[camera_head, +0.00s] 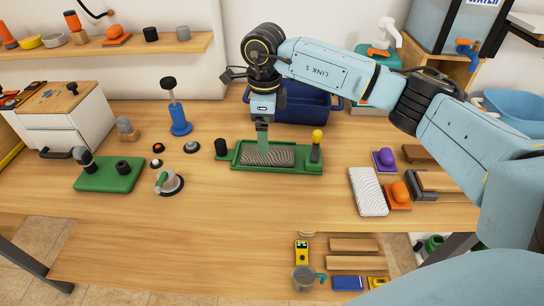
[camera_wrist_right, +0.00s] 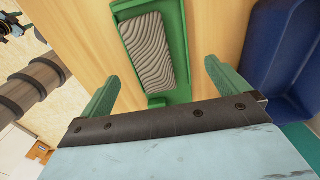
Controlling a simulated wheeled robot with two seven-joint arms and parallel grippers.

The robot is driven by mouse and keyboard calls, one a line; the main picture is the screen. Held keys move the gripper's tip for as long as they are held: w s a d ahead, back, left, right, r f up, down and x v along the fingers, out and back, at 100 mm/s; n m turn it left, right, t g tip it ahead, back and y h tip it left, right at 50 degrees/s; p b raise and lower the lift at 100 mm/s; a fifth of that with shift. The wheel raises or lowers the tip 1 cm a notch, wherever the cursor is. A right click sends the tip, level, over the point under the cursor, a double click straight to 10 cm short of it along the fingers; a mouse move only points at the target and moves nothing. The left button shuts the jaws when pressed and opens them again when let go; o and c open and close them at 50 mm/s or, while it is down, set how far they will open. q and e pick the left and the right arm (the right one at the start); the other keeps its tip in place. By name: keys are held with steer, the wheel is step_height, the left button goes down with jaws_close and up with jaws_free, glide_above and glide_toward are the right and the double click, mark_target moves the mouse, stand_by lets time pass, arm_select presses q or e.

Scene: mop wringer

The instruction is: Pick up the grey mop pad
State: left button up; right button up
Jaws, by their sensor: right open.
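The grey mop pad (camera_head: 278,156), with a wavy ribbed top, lies flat in a green tray (camera_head: 241,168) at the middle of the table. The pad also shows in the right wrist view (camera_wrist_right: 148,50), inside the green tray (camera_wrist_right: 178,30). My right gripper (camera_head: 263,150) points down over the pad's left part in the head view. In the right wrist view the gripper (camera_wrist_right: 161,70) has its green fingers wide apart, with nothing between them. Whether the fingertips touch the pad cannot be told. My left gripper is not in view.
A blue bin (camera_head: 305,107) stands close behind the tray. A yellow-topped post (camera_head: 317,140) and a black knob (camera_head: 221,147) flank the pad. A paler wavy pad (camera_head: 367,191) lies at right, beside an orange-handled block (camera_head: 399,193). Table in front of the tray is clear.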

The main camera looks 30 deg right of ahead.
step_height(320, 180, down, 7)
steer(key=shift+s+r, duration=0.1)
steer(key=shift+s, duration=0.05)
steer(key=shift+r, duration=0.1)
steer(key=c, duration=0.9)
